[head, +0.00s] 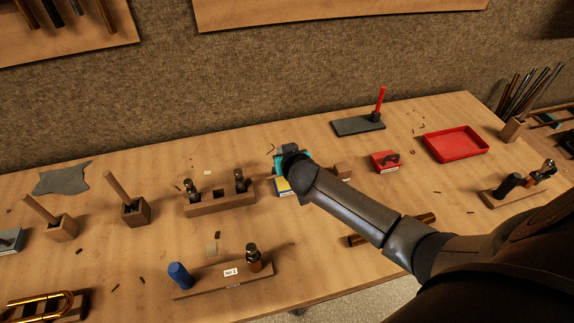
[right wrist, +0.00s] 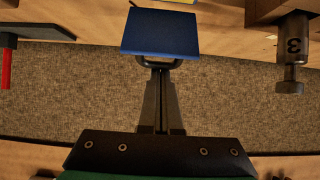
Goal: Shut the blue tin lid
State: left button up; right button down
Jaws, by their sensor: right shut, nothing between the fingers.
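The blue tin (head: 284,187) with a yellow front patch stands on the bench near the middle, mostly hidden by my right arm in the head view. The blue lid (right wrist: 160,32) shows as a flat panel in the right wrist view, with a dark loop handle on its edge. The lid's angle to the tin is hard to tell. My right gripper (right wrist: 160,75) is shut and empty, its fingertips right at the loop; I cannot tell whether they touch it. My left gripper is out of view.
A wooden rack (head: 218,200) with dark-topped bottles stands left of the tin. A small red box (head: 384,161) and a red tray (head: 456,144) lie to the right. A dark slab (head: 357,126) with a red stick is behind. The bench left of the rack's posts has clear patches.

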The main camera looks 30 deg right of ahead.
jog(key=s+t+b, duration=0.1)
jog(key=b, duration=0.1)
jog(key=s+f+t+b, duration=0.1)
jog(key=b, duration=0.1)
jog(key=s+a+t+h+b, duration=0.1)
jog(key=b, duration=0.2)
jog(key=shift+f+t, duration=0.3)
jog(key=shift+f, duration=0.1)
jog(key=shift+s+t+b, duration=0.2)
jog(key=shift+t+b, duration=0.2)
jog(key=shift+b, duration=0.1)
jog(key=shift+s+a+f+b, duration=0.1)
jog(key=shift+s+b, duration=0.2)
jog(key=shift+b, duration=0.15)
jog(key=shift+s+a+f+b, duration=0.15)
jog(key=shift+s+f+b, duration=0.15)
jog(key=shift+s+b, duration=0.15)
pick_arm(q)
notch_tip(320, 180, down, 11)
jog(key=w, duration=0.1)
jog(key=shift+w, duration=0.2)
pick_arm(e)
jog(key=shift+s+f, duration=0.1)
jog(key=shift+s, duration=0.25)
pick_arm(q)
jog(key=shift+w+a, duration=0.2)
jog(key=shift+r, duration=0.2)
